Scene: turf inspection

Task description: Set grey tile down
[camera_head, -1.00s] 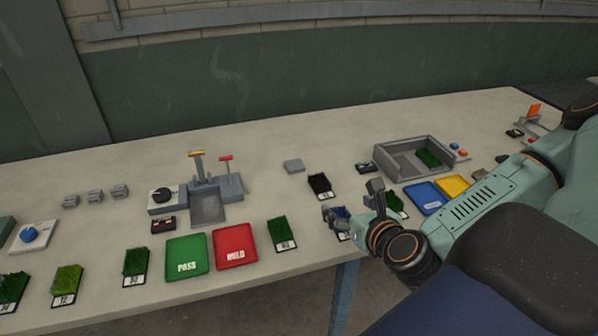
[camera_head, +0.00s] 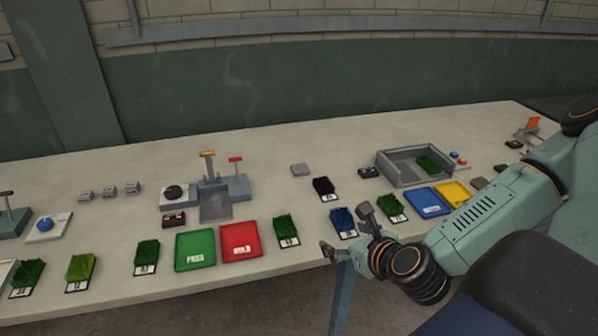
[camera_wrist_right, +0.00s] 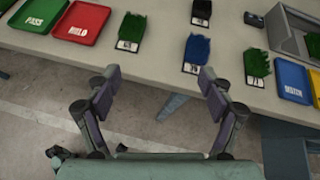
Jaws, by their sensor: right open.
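My right gripper (camera_head: 345,227) is open and empty at the table's front edge, close to the blue turf sample (camera_head: 342,219) and well short of the grey tile. The grey tile is not seen in the wrist view. My left gripper is out of view.
A green PASS tray (camera_head: 195,250) and a red tray (camera_head: 240,241) sit near the front edge. A grey bin (camera_head: 392,176), blue tray (camera_head: 428,202) and yellow tray (camera_head: 453,194) stand right. A grey fixture with levers (camera_head: 215,205) is left of the tile. Bare tabletop surrounds the tile.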

